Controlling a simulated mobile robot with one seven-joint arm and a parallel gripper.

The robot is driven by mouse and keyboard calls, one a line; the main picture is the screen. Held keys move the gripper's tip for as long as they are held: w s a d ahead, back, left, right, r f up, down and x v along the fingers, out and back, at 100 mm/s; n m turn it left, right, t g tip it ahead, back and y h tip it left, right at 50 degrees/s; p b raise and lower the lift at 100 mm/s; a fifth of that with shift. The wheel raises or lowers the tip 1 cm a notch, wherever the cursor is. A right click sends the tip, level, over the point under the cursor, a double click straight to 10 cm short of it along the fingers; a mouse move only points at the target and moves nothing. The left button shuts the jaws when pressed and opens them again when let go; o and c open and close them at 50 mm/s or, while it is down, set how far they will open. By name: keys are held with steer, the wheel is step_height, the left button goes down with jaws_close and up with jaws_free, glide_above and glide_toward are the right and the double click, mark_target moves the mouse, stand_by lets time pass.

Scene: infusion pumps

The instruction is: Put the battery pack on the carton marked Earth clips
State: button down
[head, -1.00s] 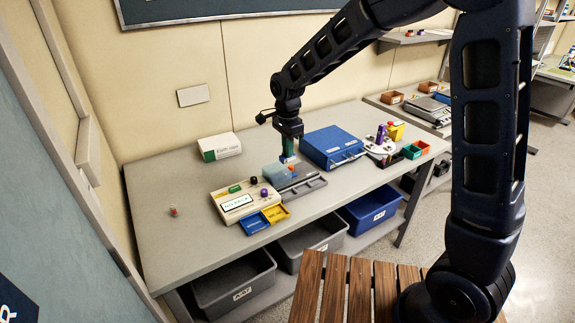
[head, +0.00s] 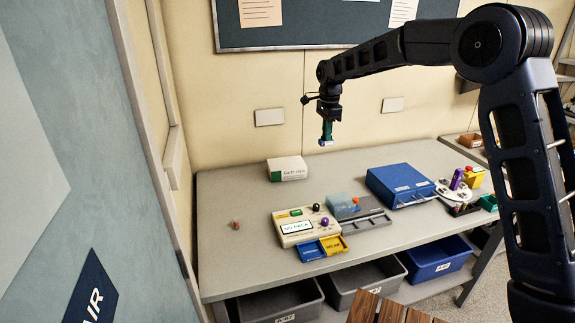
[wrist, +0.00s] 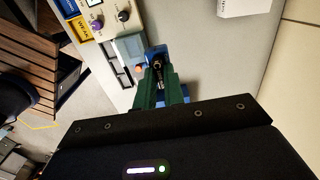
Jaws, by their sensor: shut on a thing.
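My gripper (head: 327,134) is raised above the back of the grey table, with green fingers pointing down. It is shut on a small blue piece, apparently the battery pack (head: 326,143), mostly hidden by the fingers. In the wrist view, my gripper (wrist: 159,80) has blue parts of the pack (wrist: 155,51) showing around the green fingers. The white carton with a green end, marked Earth clips (head: 290,167), lies on the table at the back left, below and left of my gripper. A white box corner, likely this carton (wrist: 243,7), shows at the wrist view's top edge.
A cream device (head: 298,228) reading NO PACK stands in front of the carton, with blue and yellow trays before it. A grey tray (head: 372,222), a blue case (head: 398,184) and colored items lie to the right. The table's left side is mostly clear.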

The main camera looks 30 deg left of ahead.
steer(key=w+a+r, duration=0.2)
steer(key=w+a, duration=0.6)
steer(key=a, duration=0.4)
glide_above(295, 165)
steer(key=f, duration=2.1)
steer(key=shift+s+f, duration=0.2)
steer(key=shift+f, duration=0.1)
steer(key=c, duration=1.5)
jaws_free()
step_height(295, 165, up, 12)
